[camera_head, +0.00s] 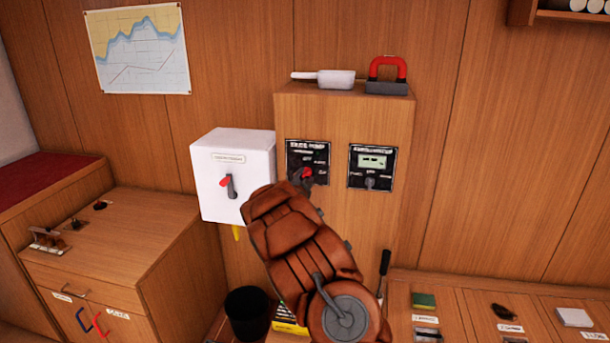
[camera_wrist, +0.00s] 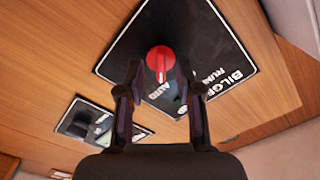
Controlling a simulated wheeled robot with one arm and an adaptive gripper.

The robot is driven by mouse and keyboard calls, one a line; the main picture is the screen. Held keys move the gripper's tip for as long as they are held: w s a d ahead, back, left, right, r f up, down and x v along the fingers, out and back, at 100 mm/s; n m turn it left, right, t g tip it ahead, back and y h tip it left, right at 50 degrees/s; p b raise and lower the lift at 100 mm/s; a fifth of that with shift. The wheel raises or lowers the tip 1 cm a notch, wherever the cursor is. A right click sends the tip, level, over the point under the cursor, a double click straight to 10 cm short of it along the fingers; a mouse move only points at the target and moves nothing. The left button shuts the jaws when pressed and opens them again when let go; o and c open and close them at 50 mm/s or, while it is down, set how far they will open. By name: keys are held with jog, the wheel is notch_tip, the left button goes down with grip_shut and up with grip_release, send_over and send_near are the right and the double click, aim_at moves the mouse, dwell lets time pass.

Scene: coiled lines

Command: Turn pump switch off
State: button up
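The same black panel (camera_head: 318,152) is on the front of a wooden cabinet in the head view, with the red knob (camera_head: 307,173) partly hidden by my arm. My gripper (camera_wrist: 161,80) faces the panel, its two fingers spread with the knob between their tips. A gap shows on each side of the knob; I cannot tell how deep the fingers reach around it.
A second black panel with a display and knob (camera_head: 372,162) sits just right. A white box (camera_head: 215,160) with a red-tipped lever is on the left. A white scoop-like item (camera_head: 335,79) and red-handled block (camera_head: 387,75) lie on the cabinet top. A black bin (camera_head: 247,312) stands below.

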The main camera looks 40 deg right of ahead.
jog(key=shift+w+d, duration=0.35)
jog(key=shift+d, duration=0.15)
grip_shut()
